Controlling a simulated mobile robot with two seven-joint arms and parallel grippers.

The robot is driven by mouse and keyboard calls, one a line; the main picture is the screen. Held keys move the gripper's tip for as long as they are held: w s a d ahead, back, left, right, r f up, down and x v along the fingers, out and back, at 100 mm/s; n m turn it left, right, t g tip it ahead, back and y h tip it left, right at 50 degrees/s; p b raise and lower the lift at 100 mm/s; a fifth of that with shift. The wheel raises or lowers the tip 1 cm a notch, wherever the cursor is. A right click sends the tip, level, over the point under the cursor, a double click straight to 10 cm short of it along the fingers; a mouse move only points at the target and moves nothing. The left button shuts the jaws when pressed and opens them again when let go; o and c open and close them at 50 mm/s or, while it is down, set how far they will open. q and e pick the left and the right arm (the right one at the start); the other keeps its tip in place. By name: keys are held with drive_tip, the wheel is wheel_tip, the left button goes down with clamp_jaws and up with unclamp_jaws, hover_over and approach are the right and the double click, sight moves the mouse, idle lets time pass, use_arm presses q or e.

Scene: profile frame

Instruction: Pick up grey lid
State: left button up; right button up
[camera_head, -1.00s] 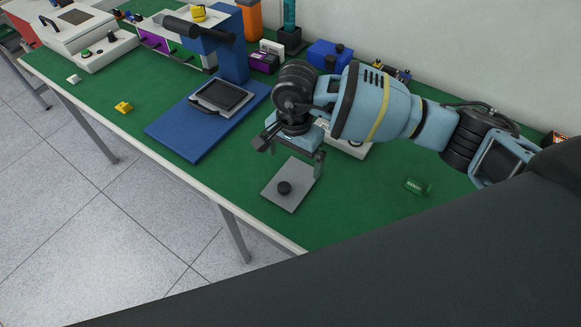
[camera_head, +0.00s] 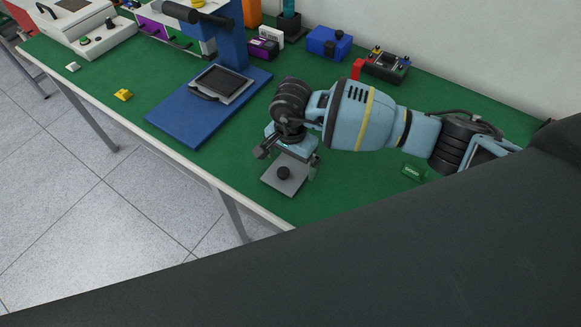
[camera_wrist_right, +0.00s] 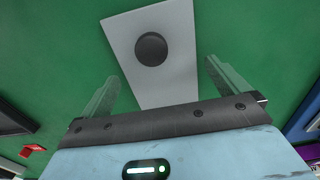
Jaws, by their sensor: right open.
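The grey lid (camera_head: 290,180) is a flat square plate with a round black knob (camera_head: 283,173) in its middle. It lies on the green table top near the front edge. My right gripper (camera_head: 286,165) is open above the lid, with its fingers pointing down. In the right wrist view the lid (camera_wrist_right: 175,85) and its knob (camera_wrist_right: 151,49) show ahead of the open gripper (camera_wrist_right: 166,85), whose fingers stand on either side of the lid's near part. My left gripper is not in view.
A blue press stand (camera_head: 190,120) stands left of the lid. A small green block (camera_head: 412,171) lies right of my forearm. A blue box (camera_head: 328,42) and a dark device (camera_head: 386,66) stand along the wall. A yellow piece (camera_head: 123,95) lies near the front edge.

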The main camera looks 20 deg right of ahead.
drive_tip(key=shift+f, duration=0.45)
drive_tip(key=c, duration=0.8)
drive_tip(key=shift+c, duration=0.2)
drive_tip(key=shift+r, duration=0.15)
